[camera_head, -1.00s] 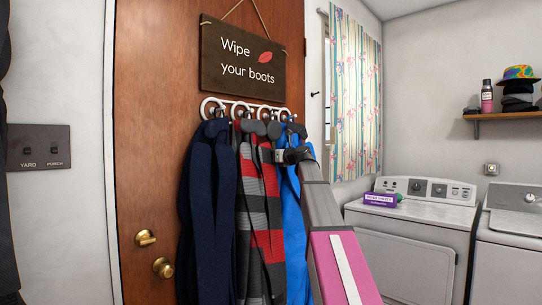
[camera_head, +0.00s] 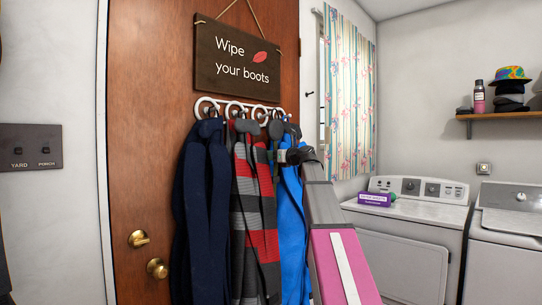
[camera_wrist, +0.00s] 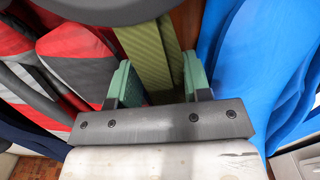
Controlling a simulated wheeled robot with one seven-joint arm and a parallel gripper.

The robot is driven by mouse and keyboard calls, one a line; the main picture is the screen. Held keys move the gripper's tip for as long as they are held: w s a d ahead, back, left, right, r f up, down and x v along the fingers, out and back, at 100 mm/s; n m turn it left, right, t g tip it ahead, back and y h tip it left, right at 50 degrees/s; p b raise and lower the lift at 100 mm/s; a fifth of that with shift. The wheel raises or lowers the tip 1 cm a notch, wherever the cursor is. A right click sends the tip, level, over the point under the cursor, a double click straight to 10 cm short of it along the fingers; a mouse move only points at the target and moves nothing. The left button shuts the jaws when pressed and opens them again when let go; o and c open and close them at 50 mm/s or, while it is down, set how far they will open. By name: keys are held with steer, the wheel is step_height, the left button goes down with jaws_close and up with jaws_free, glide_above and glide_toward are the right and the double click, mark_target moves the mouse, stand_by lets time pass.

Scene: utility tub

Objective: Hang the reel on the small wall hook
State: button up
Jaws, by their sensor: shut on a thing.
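The small wall hook (camera_head: 308,93) is a small dark peg on the white wall just right of the door. My gripper (camera_head: 296,154) is in front of the blue garment at the right end of the coat rack. In the wrist view my gripper (camera_wrist: 158,83) has its green fingertips on either side of an olive, ribbed band (camera_wrist: 150,45) and is shut on it. The band appears to belong to the reel, whose dark grey rounded body (camera_head: 276,129) shows just above the gripper, left of and below the hook. Much of the reel is hidden.
A white ring rack (camera_head: 236,108) on the door holds a navy garment (camera_head: 203,205), a striped scarf (camera_head: 243,220) and a blue garment (camera_head: 291,225), close beside my gripper. A floral curtain (camera_head: 350,100) hangs right of the hook. A washer (camera_head: 400,245) stands at right.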

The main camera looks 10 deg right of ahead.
steer(key=v, duration=0.6)
steer(key=shift+r, duration=0.1)
